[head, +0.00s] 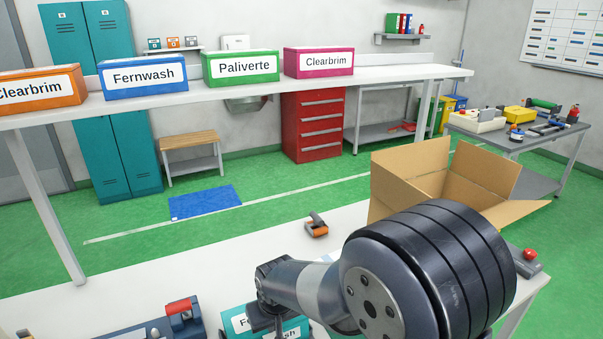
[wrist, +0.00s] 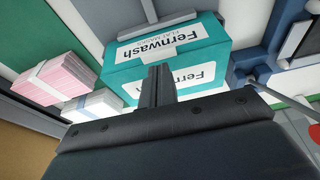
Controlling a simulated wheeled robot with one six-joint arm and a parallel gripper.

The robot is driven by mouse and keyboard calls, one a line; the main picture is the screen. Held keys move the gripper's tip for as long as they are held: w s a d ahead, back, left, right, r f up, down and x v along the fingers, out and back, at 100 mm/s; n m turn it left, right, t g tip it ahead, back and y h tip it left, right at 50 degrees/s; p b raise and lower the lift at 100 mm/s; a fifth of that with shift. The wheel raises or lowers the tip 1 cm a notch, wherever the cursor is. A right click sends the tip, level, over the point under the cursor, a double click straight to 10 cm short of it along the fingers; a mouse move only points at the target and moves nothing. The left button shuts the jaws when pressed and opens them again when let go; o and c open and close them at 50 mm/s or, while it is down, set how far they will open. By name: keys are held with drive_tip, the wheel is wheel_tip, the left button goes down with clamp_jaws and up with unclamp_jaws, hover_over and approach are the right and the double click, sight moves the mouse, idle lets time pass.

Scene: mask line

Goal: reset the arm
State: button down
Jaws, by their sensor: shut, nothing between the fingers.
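My arm reaches over the white table (head: 150,262) from the right in the head view, its large dark joint covering part of the tabletop. My gripper (wrist: 157,84) is shut and empty in the wrist view, its fingers together in front of a teal box labelled Fernwash (wrist: 200,58). The fingers overlap the box in that view; I cannot tell whether they touch it. In the head view the teal box (head: 236,318) is at the bottom edge, partly hidden by my gripper and arm.
Pink (wrist: 52,76) and white (wrist: 94,104) banded bundles lie left of the teal box. An open cardboard carton (head: 405,165) stands behind my arm. An orange-grey tape dispenser (head: 317,226), a red-button device (head: 528,260) and a blue machine (head: 150,327) are around it.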

drive_tip(key=shift+f+b, duration=0.3)
drive_tip(key=shift+f, duration=0.45)
